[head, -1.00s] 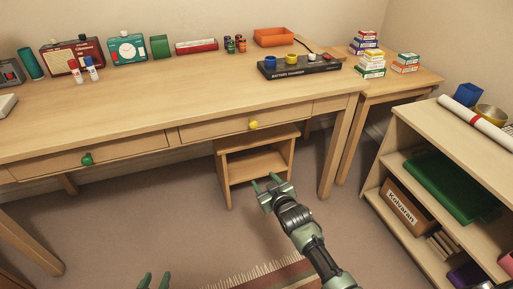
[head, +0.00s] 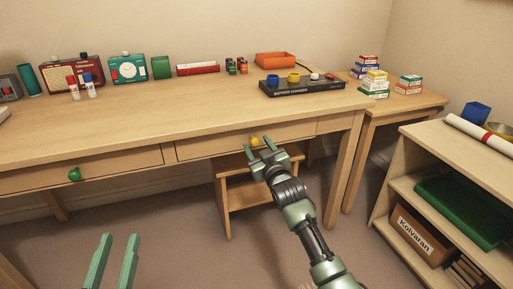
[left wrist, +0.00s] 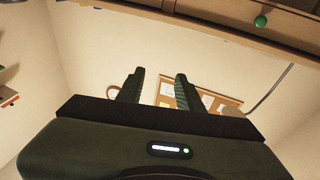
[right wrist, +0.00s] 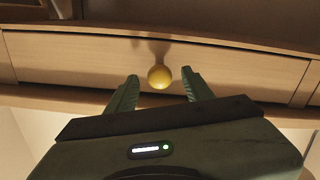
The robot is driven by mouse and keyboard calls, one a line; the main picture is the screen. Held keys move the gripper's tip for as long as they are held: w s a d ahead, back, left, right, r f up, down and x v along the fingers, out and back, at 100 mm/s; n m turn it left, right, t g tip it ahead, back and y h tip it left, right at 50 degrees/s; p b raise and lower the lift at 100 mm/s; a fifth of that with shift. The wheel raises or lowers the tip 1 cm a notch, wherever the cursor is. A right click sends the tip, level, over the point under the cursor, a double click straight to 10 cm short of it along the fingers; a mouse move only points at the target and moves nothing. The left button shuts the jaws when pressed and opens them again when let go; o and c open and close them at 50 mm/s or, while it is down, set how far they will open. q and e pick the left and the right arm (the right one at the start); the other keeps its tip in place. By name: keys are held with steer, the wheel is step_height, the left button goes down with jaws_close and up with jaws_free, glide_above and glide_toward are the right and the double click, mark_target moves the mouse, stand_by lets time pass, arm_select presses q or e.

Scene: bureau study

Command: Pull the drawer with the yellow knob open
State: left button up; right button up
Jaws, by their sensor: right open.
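The yellow knob (head: 255,141) is on the front of the right-hand desk drawer (head: 200,147), which looks shut. In the right wrist view the yellow knob (right wrist: 160,77) lies between and just beyond the fingertips, in front of the drawer face (right wrist: 90,60). My right gripper (head: 260,147) is open and empty, close to the knob; I see no contact. My left gripper (head: 120,238) is open and empty, low at the front left, well away from the desk. The left wrist view shows its fingers (left wrist: 160,80) apart.
The left drawer has a green knob (head: 74,174). A small wooden step stool (head: 245,195) stands under the desk, below the right arm. The desktop front (head: 150,125) is clear.

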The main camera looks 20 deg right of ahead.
arm_select(q)
steer(key=shift+s+d+r+t+h, duration=0.15)
steer(key=shift+r+t, duration=0.15)
steer(key=shift+r, duration=0.25)
steer(key=shift+s+a+r+t+h, duration=0.15)
steer(key=shift+r+t, duration=0.15)
steer(key=shift+r, duration=0.25)
arm_select(e)
steer(key=shift+w, duration=0.7)
arm_select(q)
steer(key=shift+d, duration=0.1)
arm_select(e)
jaws_close()
